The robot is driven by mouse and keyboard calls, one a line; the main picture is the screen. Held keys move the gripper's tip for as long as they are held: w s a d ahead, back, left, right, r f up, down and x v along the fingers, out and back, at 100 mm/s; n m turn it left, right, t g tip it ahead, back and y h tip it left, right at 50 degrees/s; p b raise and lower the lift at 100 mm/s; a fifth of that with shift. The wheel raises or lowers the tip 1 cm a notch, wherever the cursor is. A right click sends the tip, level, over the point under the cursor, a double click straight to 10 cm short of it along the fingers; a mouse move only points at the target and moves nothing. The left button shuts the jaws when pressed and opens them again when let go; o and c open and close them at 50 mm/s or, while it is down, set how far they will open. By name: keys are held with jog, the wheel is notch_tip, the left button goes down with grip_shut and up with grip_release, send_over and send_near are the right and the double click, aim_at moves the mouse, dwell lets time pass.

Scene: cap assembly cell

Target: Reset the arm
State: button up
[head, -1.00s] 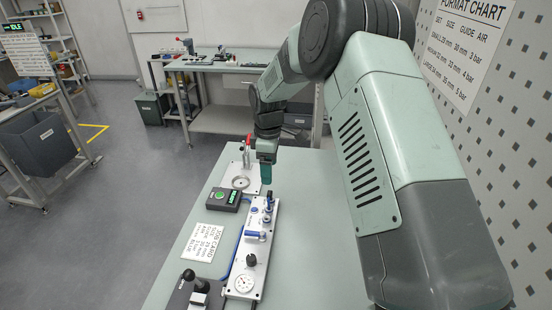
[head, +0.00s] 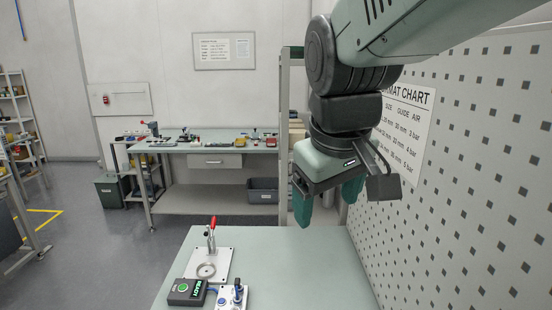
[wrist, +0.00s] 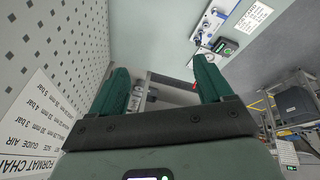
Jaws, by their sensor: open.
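My gripper (head: 328,200) is raised above the right part of the table, close to the perforated wall. Its two green fingers are spread apart with nothing between them, and it touches nothing. The wrist view also shows the open fingers (wrist: 160,88), with the floor and a bench frame far beyond the gap.
The near table (head: 290,262) is bare below my gripper. At its left are a toggle clamp with a red handle (head: 212,228), a green-button box (head: 187,291) and a white panel (head: 232,297). The perforated wall (head: 440,210) with a format chart (head: 405,115) is close on the right.

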jog(key=s+d+m, duration=0.2)
jog(key=s, duration=0.4)
jog(key=s+d+m+t, duration=0.1)
jog(key=s+m, duration=0.2)
jog(key=s, duration=0.3)
jog(key=shift+d+f+t, duration=0.3)
jog(key=shift+d+f, duration=0.05)
jog(key=shift+f, duration=0.05)
jog(key=shift+c, duration=0.4)
